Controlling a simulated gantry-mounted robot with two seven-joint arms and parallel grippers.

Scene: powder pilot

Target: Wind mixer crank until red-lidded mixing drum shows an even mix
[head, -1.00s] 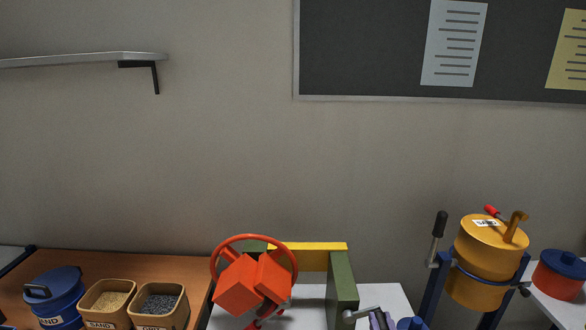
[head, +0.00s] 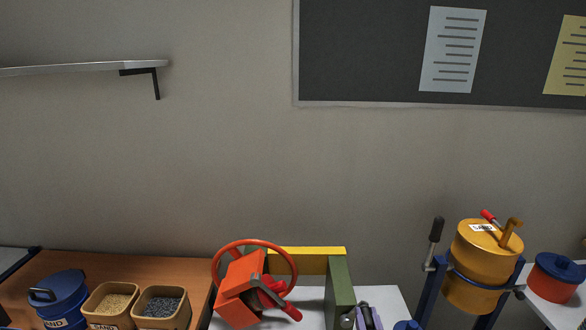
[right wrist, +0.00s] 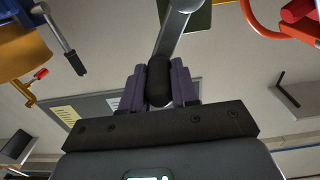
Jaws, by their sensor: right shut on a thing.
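The mixer has a green post (head: 340,293) with a yellow bar (head: 308,253). Beside the post is the orange-red mixing drum (head: 236,298), tilted, with a red hoop (head: 252,241) and a red handle-like part. No mix inside is visible. The crank (head: 347,320) is at the post's right side, cut by the bottom edge. My right gripper (head: 369,319), with purple fingers, is shut on the crank's black handle. The right wrist view shows the handle (right wrist: 158,84) between both fingers and the grey crank arm (right wrist: 178,30) leading to the green post. My left gripper is out of view.
A yellow drum (head: 483,255) in a blue stand is to the right, beside a red pot with blue lid (head: 556,277). A blue canister (head: 57,298) and two tan bins (head: 110,302) (head: 162,305) stand on the left brown table.

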